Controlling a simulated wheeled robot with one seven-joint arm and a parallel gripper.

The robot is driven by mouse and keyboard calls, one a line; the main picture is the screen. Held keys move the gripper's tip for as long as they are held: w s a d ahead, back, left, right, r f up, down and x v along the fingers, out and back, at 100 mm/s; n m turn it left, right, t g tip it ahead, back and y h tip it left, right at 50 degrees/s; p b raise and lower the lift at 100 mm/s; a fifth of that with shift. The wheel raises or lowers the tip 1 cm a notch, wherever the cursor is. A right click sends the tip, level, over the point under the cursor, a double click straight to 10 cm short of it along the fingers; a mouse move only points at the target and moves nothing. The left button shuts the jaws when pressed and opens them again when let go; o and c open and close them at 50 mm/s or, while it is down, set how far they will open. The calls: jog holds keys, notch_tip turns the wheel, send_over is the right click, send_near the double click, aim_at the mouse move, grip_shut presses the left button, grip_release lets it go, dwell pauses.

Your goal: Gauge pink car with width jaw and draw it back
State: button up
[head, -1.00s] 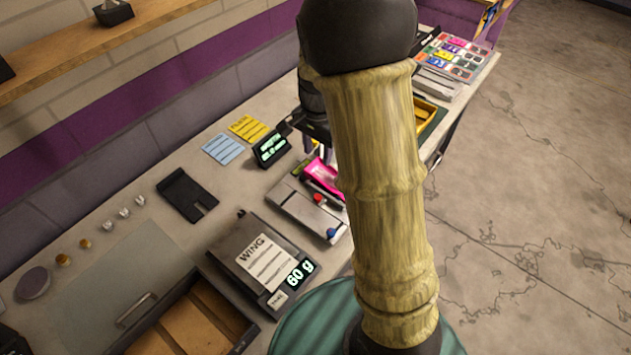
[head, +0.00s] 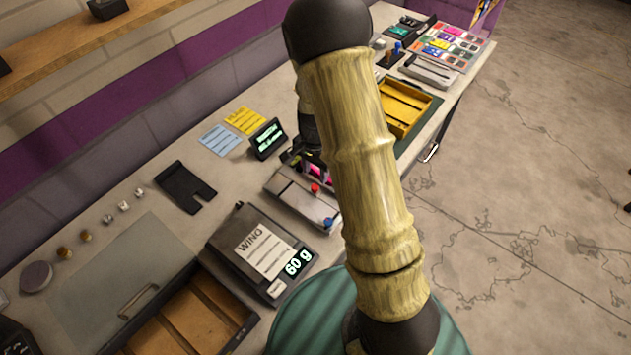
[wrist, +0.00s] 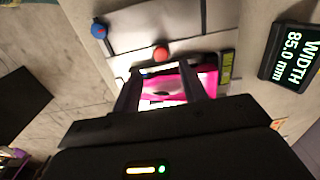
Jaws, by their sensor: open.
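The pink car (wrist: 170,85) lies on the grey track block (wrist: 155,25). In the head view the pink car (head: 320,174) is mostly covered by my gripper and arm. My gripper (wrist: 165,75) is open, with one finger on each side of the pink car in the wrist view. I cannot tell whether the fingers touch it. In the head view my gripper (head: 308,163) is low over the block. The width display (wrist: 292,62) reads "WIDTH 85.0 mm".
The block bears a red button (wrist: 161,53) and a blue button (wrist: 99,30). A scale (head: 262,250) reading "60 g" stands nearer. A black notched plate (head: 185,187) lies to the left. A yellow tray (head: 405,105) is beyond my arm.

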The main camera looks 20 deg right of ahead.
aim_at(315, 187)
notch_tip(315, 187, down, 5)
jog(key=shift+w+f+p, duration=0.1)
jog(key=shift+p, duration=0.25)
jog(key=shift+a+f, duration=0.15)
jog(key=shift+f, duration=0.35)
